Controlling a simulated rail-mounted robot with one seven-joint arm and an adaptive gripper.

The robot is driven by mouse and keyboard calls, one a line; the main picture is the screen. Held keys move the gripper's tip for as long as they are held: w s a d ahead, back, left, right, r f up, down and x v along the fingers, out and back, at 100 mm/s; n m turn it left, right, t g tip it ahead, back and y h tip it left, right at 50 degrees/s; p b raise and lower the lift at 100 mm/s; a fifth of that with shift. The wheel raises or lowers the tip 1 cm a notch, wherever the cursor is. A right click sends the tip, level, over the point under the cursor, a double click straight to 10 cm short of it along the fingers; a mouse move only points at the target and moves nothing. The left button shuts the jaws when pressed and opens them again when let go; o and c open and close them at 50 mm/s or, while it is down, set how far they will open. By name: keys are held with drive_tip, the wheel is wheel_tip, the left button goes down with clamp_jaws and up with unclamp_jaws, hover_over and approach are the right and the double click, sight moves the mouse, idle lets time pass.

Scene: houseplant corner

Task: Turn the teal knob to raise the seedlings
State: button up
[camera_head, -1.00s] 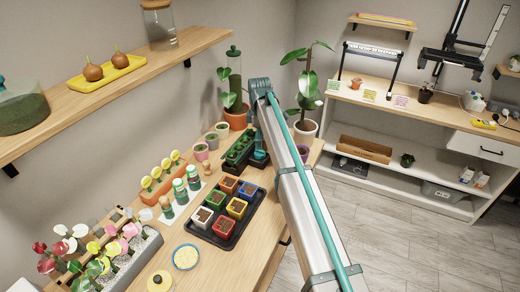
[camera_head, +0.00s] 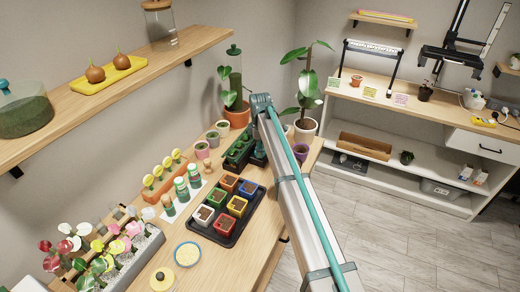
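A long dark green tray of seedlings (camera_head: 238,151) stands on the wooden table, just left of my arm. My arm rises from the lower right to a teal joint above the table. Behind that joint, a small dark teal part (camera_head: 259,158) shows at the tray's right side. It may be the end of my arm, but it is too small and covered to be sure. My gripper's fingers cannot be made out. I cannot pick out the teal knob by the seedlings; the arm may hide it.
A black tray (camera_head: 226,240) with several coloured pots lies in front of the seedlings. Small pots (camera_head: 201,150), a tall potted plant (camera_head: 306,130) and a plant with a glass cylinder (camera_head: 236,115) stand around. Bottles (camera_head: 181,188) and a flower planter (camera_head: 134,262) line the left.

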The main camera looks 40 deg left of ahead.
drive_tip(key=c, duration=0.5)
drive_tip(key=shift+m, duration=0.3)
drive_tip(key=m+b, duration=0.1)
drive_tip(key=m, duration=0.2)
drive_tip(key=shift+f+b, duration=0.1)
drive_tip(key=shift+b, duration=0.3)
drive_tip(key=m+b, duration=0.1)
drive_tip(key=m, duration=0.3)
drive_tip(key=m+b, duration=0.1)
drive_tip(key=m, duration=0.2)
drive_tip(key=shift+m, duration=0.3)
drive_tip(key=shift+m+b, duration=0.3)
drive_tip(key=shift+m, duration=1.6)
